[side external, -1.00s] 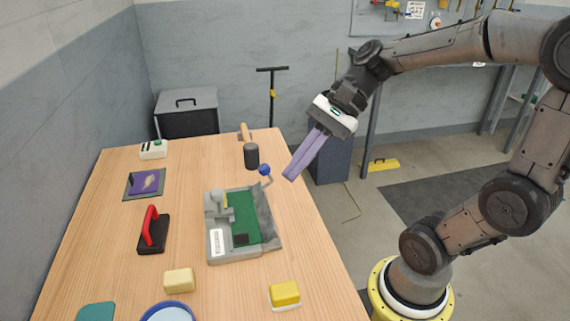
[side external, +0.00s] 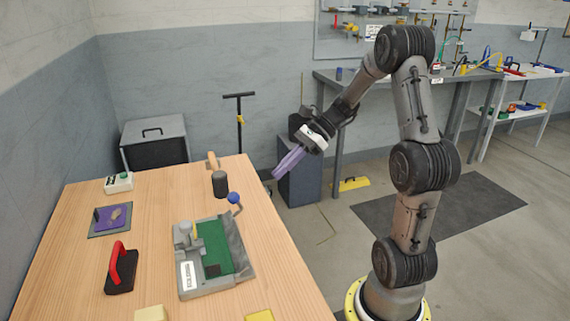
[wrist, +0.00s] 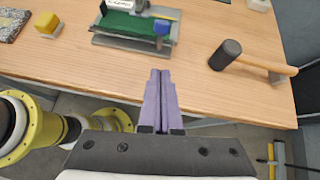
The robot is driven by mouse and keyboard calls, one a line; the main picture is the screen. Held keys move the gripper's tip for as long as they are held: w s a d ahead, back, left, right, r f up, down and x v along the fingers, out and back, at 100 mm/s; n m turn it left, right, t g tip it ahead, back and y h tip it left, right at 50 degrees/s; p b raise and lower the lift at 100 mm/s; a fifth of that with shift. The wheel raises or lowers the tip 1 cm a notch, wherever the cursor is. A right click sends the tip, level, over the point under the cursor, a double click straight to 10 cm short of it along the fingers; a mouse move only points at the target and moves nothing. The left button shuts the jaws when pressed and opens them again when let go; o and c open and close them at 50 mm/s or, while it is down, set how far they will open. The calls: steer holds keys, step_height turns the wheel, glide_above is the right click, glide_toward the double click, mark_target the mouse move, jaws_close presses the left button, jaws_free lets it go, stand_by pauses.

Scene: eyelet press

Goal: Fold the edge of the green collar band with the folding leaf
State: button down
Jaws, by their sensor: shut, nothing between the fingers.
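The green collar band (side external: 215,249) lies flat in a grey press fixture (side external: 186,287) on the wooden table. A grey folding leaf (side external: 239,249) runs along the band's right side, and a lever with a blue ball knob (side external: 235,198) stands at its far end. The green band (wrist: 128,24) and the blue knob (wrist: 161,27) also show in the wrist view. My gripper (side external: 278,175) has purple fingers, shut and empty. It is in the air off the table's right edge, apart from the knob and fixture. Whether the band's edge is folded is too small to tell.
A black-headed mallet (side external: 220,184) lies beyond the fixture. A red-handled tool (side external: 122,268), a purple pad (side external: 110,219) and a white button box (side external: 118,182) are on the left. Yellow blocks (side external: 152,313) are near the front. The air around my gripper is clear.

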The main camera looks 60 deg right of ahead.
steer(key=w+a+f, duration=0.3)
steer(key=w+a, duration=0.2)
steer(key=a, duration=0.1)
steer(key=shift+a, duration=0.35)
steer(key=shift+w+a+r+g+h, duration=0.25)
steer(key=shift+w+r+g+h, duration=0.05)
steer(key=shift+w+r+g, duration=0.1)
stand_by(0.5)
steer(key=shift+w+a+r+m+g+h, duration=0.15)
steer(key=shift+w+a+g+h, duration=1.95)
steer(key=shift+w+a, duration=0.45)
steer(key=shift+w+a+r+m+g+h, duration=0.15)
steer(key=shift+w+a+g+h, duration=1.9)
steer(key=shift+w+a, duration=0.5)
